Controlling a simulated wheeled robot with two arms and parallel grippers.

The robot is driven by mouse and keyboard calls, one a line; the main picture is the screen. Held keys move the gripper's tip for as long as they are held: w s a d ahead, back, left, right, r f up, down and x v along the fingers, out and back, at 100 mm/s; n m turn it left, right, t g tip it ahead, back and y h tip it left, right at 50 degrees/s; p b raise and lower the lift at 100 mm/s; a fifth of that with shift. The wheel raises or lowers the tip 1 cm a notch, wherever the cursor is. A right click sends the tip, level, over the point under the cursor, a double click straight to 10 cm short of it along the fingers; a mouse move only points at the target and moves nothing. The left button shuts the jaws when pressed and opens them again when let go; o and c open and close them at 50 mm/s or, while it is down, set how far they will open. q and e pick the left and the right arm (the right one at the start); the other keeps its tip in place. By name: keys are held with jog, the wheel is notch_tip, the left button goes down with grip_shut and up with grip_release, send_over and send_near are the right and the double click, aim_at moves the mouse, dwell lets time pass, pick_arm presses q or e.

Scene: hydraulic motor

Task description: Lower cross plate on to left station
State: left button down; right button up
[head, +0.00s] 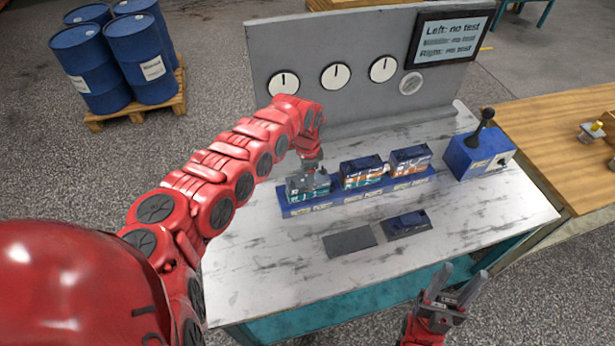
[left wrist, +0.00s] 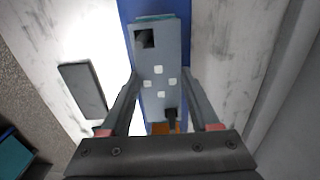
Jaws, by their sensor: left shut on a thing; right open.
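The cross plate (left wrist: 150,60) is a grey block with several light round spots and a dark square hole, seen close up in the left wrist view. My left gripper (left wrist: 157,92) is shut on it, one finger on each side. In the head view my left gripper (head: 312,178) is at the left station (head: 305,189) of the blue base (head: 350,198), with the plate at the top of the stack there. I cannot tell whether the plate touches what is below it. My right gripper (head: 460,292) is open and empty in front of the table's front edge.
The middle (head: 361,172) and right (head: 410,161) stations hold stacked blocks. A dark pad (head: 350,242) and a dark blue plate (head: 407,223) lie in front. A blue lever box (head: 480,153) is at right. A gauge panel (head: 340,50) stands behind.

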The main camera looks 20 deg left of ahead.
pick_arm(q)
jog(key=shift+f+b, duration=0.3)
jog(key=shift+f, duration=0.1)
jog(key=shift+c, duration=0.2)
grip_release()
